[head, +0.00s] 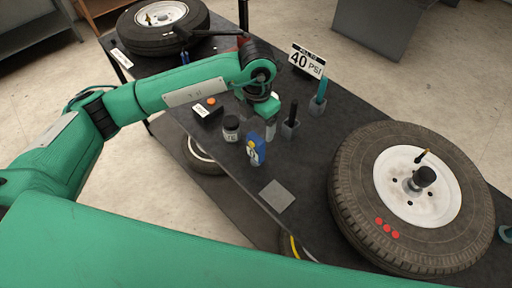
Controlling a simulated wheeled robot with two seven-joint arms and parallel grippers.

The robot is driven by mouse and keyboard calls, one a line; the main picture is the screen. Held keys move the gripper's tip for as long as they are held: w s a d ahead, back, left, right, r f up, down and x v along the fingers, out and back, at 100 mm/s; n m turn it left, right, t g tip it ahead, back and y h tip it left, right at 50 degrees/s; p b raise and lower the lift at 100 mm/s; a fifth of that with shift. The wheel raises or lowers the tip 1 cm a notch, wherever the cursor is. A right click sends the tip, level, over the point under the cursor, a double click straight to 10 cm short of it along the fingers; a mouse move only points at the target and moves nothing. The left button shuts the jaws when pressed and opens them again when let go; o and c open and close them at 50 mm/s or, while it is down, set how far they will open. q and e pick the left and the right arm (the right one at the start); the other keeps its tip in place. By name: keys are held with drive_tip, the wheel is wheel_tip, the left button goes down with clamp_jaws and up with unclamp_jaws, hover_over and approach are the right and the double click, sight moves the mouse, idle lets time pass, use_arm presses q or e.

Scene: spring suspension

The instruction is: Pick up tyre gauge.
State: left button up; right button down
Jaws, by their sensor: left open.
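A small blue device with a yellow and white face (256,152), which looks like the tyre gauge, stands upright near the front edge of the dark table. Whether a finger touches the device cannot be told. My right gripper is not in view.
A dark jar (231,128) and a black box with an orange button (207,108) stand left of the gripper. Black (292,112) and teal (320,92) sticks stand in holders to its right. A "40 PSI" sign (307,61) is behind. A large tyre (350,185) fills the right.

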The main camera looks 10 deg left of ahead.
sight(258, 137)
use_arm(q)
wheel_tip(258, 137, down, 6)
drive_tip(key=shift+f+p, duration=0.15)
drive_tip(key=shift+p, duration=0.65)
drive_tip(key=shift+w+d+f+p, duration=0.1)
drive_tip(key=shift+w+f+p, duration=0.05)
drive_tip(key=shift+f+p, duration=0.4)
drive_tip(key=f+p, duration=0.1)
drive_tip(key=f, duration=0.2)
drive_tip(key=shift+w+f+p, duration=0.1)
drive_tip(key=shift+w+p, duration=0.2)
drive_tip(key=shift+p, duration=0.1)
drive_tip(key=shift+f, duration=0.55)
drive_tip(key=shift+d, duration=0.1)
drive_tip(key=c, duration=1)
drive_tip(key=shift+c, duration=0.5)
drive_tip(key=shift+r, duration=0.1)
